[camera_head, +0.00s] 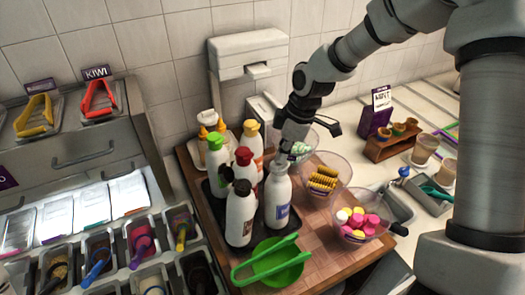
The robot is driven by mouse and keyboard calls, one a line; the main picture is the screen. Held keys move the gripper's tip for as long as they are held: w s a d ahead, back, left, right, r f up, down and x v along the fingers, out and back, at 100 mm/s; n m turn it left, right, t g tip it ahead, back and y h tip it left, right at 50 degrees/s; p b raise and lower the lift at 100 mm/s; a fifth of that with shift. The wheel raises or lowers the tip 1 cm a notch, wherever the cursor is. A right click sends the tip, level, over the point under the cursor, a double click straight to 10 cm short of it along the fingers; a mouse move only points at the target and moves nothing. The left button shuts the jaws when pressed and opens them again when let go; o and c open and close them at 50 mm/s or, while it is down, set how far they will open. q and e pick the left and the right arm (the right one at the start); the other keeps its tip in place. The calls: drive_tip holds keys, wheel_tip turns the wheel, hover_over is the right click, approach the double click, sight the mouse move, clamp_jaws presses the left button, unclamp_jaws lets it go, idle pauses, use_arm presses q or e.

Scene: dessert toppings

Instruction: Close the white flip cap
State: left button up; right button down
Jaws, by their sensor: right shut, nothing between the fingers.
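A white bottle (277,197) with a blue label stands upright on the dark tray at the front right of the bottle group. Its pale cap (279,165) is partly covered by my right gripper (284,150), which comes down from above with its fingertips at the bottle's top. The right gripper is shut with nothing between its fingers. I cannot tell whether the fingertips touch the cap, or whether the cap is open or closed. My left gripper is not in view.
Bottles with black (240,187), red (244,156), green (216,140) and yellow (252,126) caps crowd the left side. Topping bowls (327,192) stand close on the right. Topping bins fill the left counter.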

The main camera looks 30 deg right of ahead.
idle(0.3)
drive_tip(key=shift+s+f, duration=0.15)
drive_tip(key=shift+f, duration=0.25)
wheel_tip(320, 180, up, 4)
drive_tip(key=p, duration=0.3)
drive_tip(key=shift+f, duration=0.1)
wheel_tip(320, 180, up, 4)
drive_tip(key=shift+r, duration=0.2)
